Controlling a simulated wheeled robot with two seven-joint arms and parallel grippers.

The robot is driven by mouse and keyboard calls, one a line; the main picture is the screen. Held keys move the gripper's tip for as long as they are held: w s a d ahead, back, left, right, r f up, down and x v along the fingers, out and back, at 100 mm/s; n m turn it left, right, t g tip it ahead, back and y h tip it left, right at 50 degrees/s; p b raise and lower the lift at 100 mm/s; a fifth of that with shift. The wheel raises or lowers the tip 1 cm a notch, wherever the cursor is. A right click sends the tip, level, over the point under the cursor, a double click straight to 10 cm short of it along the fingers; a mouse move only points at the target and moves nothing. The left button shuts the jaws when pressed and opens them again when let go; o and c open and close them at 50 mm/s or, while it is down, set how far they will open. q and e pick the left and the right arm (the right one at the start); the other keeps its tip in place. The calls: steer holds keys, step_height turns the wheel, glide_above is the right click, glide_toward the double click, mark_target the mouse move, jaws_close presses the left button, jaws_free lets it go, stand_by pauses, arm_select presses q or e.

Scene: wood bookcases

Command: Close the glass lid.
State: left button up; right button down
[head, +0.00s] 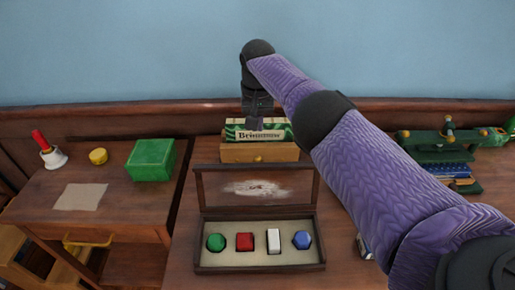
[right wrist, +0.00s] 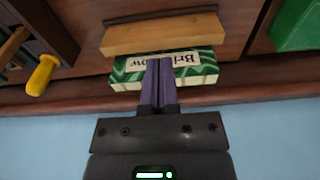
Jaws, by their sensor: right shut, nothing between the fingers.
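The glass lid (head: 285,188) stands raised at the back of a dark wooden display case (head: 260,268) on the table. Its pane has a pale smudge and a dark frame. Inside the case lie a green piece (head: 216,242), a red piece (head: 244,241), a white piece (head: 274,241) and a blue piece (head: 302,240). My right gripper (head: 255,124) is behind and above the lid, shut and empty, in front of a green and white box. The right wrist view shows its fingers (right wrist: 159,70) together before that box; the lid is not recognisable there. My left gripper is not in view.
The green and white box (head: 279,130) stands by a wooden block (head: 262,153) behind the lid. A green box (head: 151,160), a bell (head: 51,153) and a yellow cylinder (head: 98,156) are at left. Green apparatus (head: 440,145) stands at right.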

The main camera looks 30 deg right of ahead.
arm_select(q)
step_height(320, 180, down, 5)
steer(key=b, duration=0.4)
arm_select(e)
step_height(320, 180, down, 7)
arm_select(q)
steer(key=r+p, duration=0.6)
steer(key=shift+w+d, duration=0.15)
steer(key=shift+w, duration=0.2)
arm_select(e)
steer(key=s, duration=0.1)
steer(key=s+a+r, duration=0.1)
steer(key=shift+s+a+r, duration=0.35)
steer(key=shift+s, duration=0.05)
